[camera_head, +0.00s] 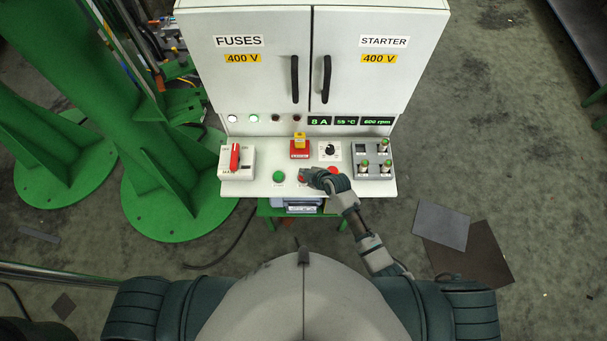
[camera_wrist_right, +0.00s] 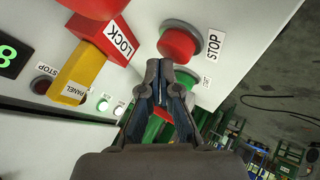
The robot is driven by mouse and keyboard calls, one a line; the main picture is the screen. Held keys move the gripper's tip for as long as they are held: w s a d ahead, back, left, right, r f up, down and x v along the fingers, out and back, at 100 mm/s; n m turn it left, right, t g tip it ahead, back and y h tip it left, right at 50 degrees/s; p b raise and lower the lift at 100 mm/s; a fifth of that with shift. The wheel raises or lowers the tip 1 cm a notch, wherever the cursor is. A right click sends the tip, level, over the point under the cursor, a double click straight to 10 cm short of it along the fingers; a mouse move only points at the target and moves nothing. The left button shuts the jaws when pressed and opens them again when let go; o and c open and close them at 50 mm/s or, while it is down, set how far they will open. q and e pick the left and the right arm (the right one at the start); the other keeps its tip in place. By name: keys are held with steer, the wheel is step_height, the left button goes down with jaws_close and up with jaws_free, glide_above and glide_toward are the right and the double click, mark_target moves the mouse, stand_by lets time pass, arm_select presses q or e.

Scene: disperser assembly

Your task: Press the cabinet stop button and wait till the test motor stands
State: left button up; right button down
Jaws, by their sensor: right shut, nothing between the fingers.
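The white cabinet (camera_head: 262,75) stands ahead, with a control panel (camera_head: 250,187) sloping from its front. The red stop button (camera_wrist_right: 178,43) is labelled STOP. In the head view it shows as a small red patch (camera_head: 303,176) beside my fingertips. My right gripper (camera_wrist_right: 160,68) is shut and empty, its tips right at the button's near edge. I cannot tell whether they touch it. In the head view the right gripper (camera_head: 310,174) reaches over the panel. The cabinet displays (camera_head: 350,121) read 8 A, 55 °C and 600 rpm. My left gripper is out of view.
A green button (camera_head: 279,176) lies left of my fingertips. A yellow-and-red lock (camera_head: 299,145) and black knob (camera_head: 330,150) sit behind them. A red-handled switch (camera_head: 235,158) is at left, a grey box (camera_head: 373,160) at right. Another red part (camera_head: 333,170) adjoins my gripper.

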steer(key=shift+f+b, duration=0.55)
steer(key=shift+f, duration=0.4)
stand_by(0.8)
steer(key=shift+r, duration=0.1)
steer(key=shift+r+p, duration=1.25)
step_height(320, 180, up, 5)
steer(key=p, duration=0.5)
steer(key=shift+r, duration=0.15)
stand_by(0.4)
